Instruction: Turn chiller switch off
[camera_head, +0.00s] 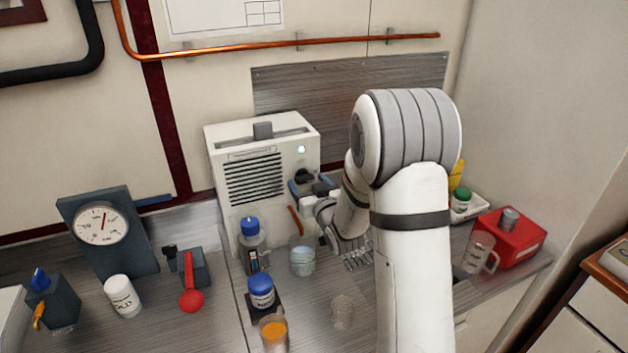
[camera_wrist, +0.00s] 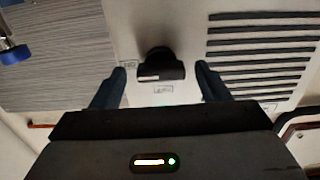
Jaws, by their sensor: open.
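The chiller (camera_head: 228,138) is a white box with a dark vent grille and a lit green lamp (camera_head: 301,149). In the wrist view the switch (camera_wrist: 160,66) shows a dark round knob with a bar lying crosswise and a pale mark. My gripper (camera_wrist: 160,70) is open, with one finger on each side of the switch. Gaps show between fingers and knob, so no contact is visible.
A blue-capped bottle (camera_head: 252,248), a glass beaker (camera_head: 302,257) and a blue-lidded jar (camera_head: 262,291) stand close in front of the chiller. A gauge (camera_head: 101,225) and a red-handled lever (camera_head: 190,285) are left. A red box (camera_head: 510,238) is right.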

